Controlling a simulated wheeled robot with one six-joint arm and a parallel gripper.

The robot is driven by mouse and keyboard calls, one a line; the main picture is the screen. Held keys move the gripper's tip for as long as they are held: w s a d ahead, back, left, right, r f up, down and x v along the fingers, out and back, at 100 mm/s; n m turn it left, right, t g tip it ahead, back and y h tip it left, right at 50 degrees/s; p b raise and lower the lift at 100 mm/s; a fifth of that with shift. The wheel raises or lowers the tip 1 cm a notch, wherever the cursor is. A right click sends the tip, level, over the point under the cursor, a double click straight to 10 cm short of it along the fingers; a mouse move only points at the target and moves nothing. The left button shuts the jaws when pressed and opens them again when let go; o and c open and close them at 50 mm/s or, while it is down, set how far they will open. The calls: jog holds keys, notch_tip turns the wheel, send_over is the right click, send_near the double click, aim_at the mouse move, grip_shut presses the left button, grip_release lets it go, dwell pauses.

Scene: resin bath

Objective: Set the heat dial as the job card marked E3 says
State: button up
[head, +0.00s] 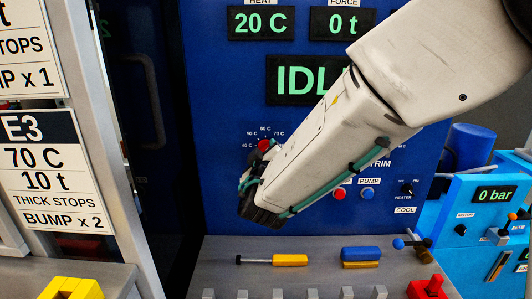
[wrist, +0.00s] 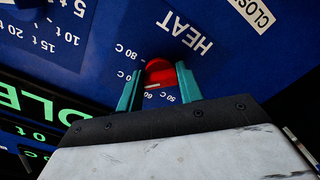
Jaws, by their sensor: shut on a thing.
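The job card marked E3 (head: 45,170) hangs at the left and reads 70 C, 10 t, thick stops, bump x 2. The red heat dial (head: 264,145) is on the blue press panel, with temperature marks around it, 40 C, 60 C and 70 C among them. The heat display (head: 263,22) reads 20 C. My gripper (wrist: 158,76) is shut on the red dial (wrist: 158,66), one green finger on each side. In the wrist view the HEAT label and an 80 C mark show beside it. The dial's pointer direction is not clear; my gripper partly hides it.
The force display (head: 342,23) reads 0 t, and the one below starts with IDL, partly behind my arm. A yellow-handled tool (head: 289,260) and a blue-and-yellow block (head: 361,254) lie on the grey bench. A blue unit (head: 480,225) reading 0 bar stands right.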

jog(key=shift+f, duration=0.15)
jog(key=o, duration=1)
jog(key=s, duration=0.8)
jog(key=shift+a, duration=0.15)
jog(key=shift+w, duration=0.1)
